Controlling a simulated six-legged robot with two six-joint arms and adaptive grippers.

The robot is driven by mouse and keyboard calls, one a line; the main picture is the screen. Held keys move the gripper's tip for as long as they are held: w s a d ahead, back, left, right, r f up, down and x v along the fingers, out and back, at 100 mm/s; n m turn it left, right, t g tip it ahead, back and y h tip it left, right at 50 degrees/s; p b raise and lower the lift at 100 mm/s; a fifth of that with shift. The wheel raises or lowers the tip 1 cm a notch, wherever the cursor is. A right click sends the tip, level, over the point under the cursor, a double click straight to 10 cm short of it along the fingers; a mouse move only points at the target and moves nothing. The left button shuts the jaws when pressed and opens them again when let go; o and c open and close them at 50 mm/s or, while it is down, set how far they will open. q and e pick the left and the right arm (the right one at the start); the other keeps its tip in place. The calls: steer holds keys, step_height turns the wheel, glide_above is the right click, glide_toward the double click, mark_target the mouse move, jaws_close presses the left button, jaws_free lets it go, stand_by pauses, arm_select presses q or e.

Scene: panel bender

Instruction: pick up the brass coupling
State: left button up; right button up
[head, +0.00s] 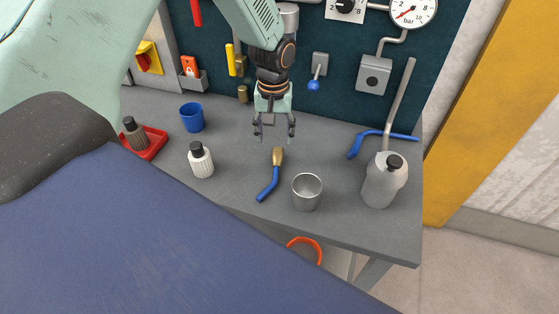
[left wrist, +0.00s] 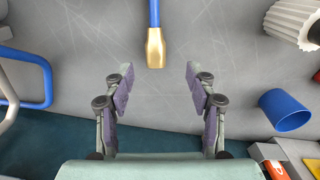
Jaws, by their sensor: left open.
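The brass coupling (head: 278,156) is a gold end piece on a short blue hose (head: 268,185) that lies on the grey bench. In the left wrist view the brass coupling (left wrist: 155,48) lies beyond the fingertips, roughly centred between them, with the blue hose (left wrist: 154,13) running up out of the picture. My left gripper (head: 274,133) points down at the bench just behind the coupling. It also shows in the left wrist view (left wrist: 160,80), with its fingers spread and nothing between them. My right gripper is not in view.
A steel cup (head: 307,192) stands right of the hose and a white ribbed bottle (head: 201,160) left of it. A blue cup (head: 192,117), a red tray (head: 153,141) and a grey can (head: 384,180) stand farther out. A small brass cylinder (head: 242,94) stands near the back panel.

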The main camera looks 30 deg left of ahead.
mark_target(278, 154)
arm_select(q)
steer(key=shift+a+f, duration=0.2)
steer(key=shift+f, duration=0.75)
steer(key=shift+s+d+f, duration=0.15)
steer(key=shift+d+f, duration=0.15)
steer(key=shift+f, duration=0.3)
steer(key=f, duration=0.4)
steer(key=shift+w+d+f+p, duration=0.1)
steer(key=shift+w+p, duration=0.2)
steer(key=shift+w, duration=0.1)
steer(key=shift+w+f, duration=0.1)
steer(key=shift+f, duration=0.2)
steer(key=shift+s+d+r, duration=0.15)
steer(key=shift+s+r, duration=0.1)
steer(key=shift+c, duration=1.1)
steer(key=shift+w+a+f, duration=0.2)
steer(key=shift+w, duration=0.05)
steer(key=c, duration=0.6)
steer(key=shift+s+r, duration=0.1)
steer(key=c, duration=0.3)
steer(key=shift+d+r, duration=0.1)
steer(key=shift+d, duration=0.05)
steer(key=shift+c, duration=0.2)
